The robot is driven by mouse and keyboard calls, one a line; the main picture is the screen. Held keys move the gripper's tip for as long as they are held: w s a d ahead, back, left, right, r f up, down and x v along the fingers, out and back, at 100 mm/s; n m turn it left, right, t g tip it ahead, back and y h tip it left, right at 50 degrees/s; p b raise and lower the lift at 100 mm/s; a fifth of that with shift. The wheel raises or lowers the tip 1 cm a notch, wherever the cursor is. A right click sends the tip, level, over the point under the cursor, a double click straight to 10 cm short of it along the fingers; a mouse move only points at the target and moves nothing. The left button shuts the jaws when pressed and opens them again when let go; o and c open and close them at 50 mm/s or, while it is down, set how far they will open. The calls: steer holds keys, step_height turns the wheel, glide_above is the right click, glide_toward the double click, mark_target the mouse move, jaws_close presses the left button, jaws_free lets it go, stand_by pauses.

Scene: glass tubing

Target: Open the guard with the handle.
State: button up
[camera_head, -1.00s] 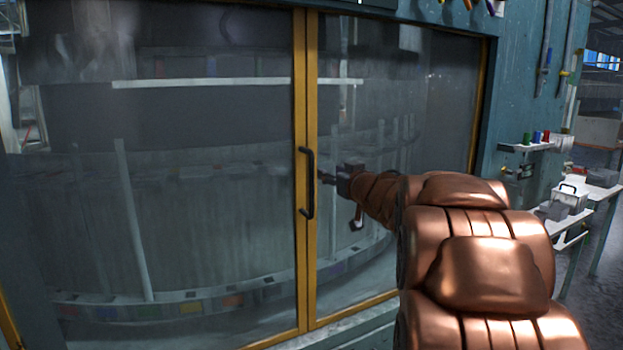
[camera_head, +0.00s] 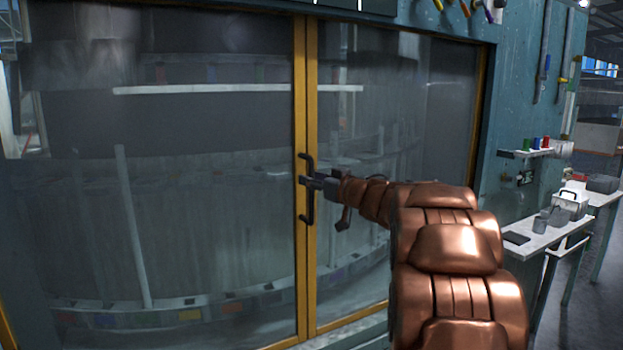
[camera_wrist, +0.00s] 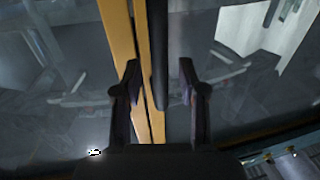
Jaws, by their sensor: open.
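The guard is a pair of large glass panels (camera_head: 200,230) in yellow frames that meet at a vertical seam. The black bar handle (camera_head: 307,207) is upright on the yellow frame beside the seam. My gripper (camera_head: 305,182) is at the middle of the handle and hides part of it. In the wrist view the handle (camera_wrist: 158,50) runs between the two open fingers of my gripper (camera_wrist: 158,78), nearer the left finger. I see no finger closed on it. The panels stand closed together.
A teal wall (camera_head: 520,100) with hanging tools is right of the guard. A small shelf (camera_head: 535,153) with coloured items sticks out from it. A white table (camera_head: 540,235) with boxes stands at the right. The area before the left panel is clear.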

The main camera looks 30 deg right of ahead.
steer(key=shift+w, duration=0.5)
jaws_close()
stand_by(0.4)
